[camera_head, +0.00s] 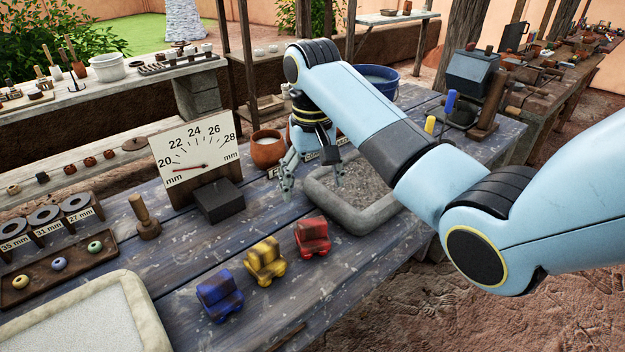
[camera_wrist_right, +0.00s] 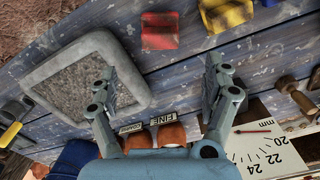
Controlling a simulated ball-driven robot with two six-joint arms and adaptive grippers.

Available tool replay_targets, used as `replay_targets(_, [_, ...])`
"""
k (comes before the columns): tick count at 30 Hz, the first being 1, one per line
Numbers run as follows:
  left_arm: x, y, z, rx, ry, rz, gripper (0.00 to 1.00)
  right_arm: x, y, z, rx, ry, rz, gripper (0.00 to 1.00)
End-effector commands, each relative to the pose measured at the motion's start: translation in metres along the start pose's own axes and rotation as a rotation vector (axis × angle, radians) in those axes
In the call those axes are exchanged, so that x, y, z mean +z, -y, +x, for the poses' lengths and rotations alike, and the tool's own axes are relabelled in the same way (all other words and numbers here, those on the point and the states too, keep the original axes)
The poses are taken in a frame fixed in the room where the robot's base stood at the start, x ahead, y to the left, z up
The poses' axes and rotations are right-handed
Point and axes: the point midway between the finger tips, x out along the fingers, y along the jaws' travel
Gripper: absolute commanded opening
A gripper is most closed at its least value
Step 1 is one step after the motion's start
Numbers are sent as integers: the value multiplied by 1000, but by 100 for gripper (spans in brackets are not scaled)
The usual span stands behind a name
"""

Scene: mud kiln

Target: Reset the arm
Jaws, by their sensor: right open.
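My right arm, light blue, reaches in from the right in the head view. My right gripper (camera_head: 312,178) is open and points down over the blue plank table (camera_head: 180,260), between the dial board and the grey tray. Nothing is held. My left gripper is in neither view.
A grey-rimmed tray (camera_head: 339,212) is beside the gripper, with orange pots (camera_wrist_right: 172,134) close by. A dial board (camera_head: 197,155) stands left. Blue (camera_head: 219,296), yellow (camera_head: 265,261) and red (camera_head: 312,238) toy cars sit in front. A blue bucket (camera_head: 389,85) stands behind.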

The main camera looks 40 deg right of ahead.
Motion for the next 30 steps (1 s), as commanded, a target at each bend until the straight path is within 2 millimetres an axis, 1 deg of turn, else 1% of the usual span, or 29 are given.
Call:
replay_targets(10, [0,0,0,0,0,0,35,1,0,1,1,-1,-2,83])
replay_targets(11, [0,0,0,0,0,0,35,4,-1,3,1,-3,-5,83])
replay_targets(13, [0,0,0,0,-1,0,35,15,-3,10,5,-15,-21,83])
replay_targets(14, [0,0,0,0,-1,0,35,22,-5,14,7,-24,-33,83])
replay_targets(16, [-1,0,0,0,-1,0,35,48,-10,25,12,-53,-72,83])
replay_targets(17, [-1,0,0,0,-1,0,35,62,-13,30,14,-69,-94,83])
replay_targets(18, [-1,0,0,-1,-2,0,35,81,-16,34,17,-93,-124,83])
replay_targets(20, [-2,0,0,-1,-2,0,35,108,-22,36,21,-130,-167,83])
replay_targets(21, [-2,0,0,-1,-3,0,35,124,-25,36,23,-150,-192,83])
replay_targets(24, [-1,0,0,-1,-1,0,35,156,-31,31,27,-192,-241,83])
replay_targets(27, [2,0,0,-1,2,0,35,182,-36,23,28,-225,-280,83])
replay_targets(30, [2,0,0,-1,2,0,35,204,-40,14,31,-253,-313,83])
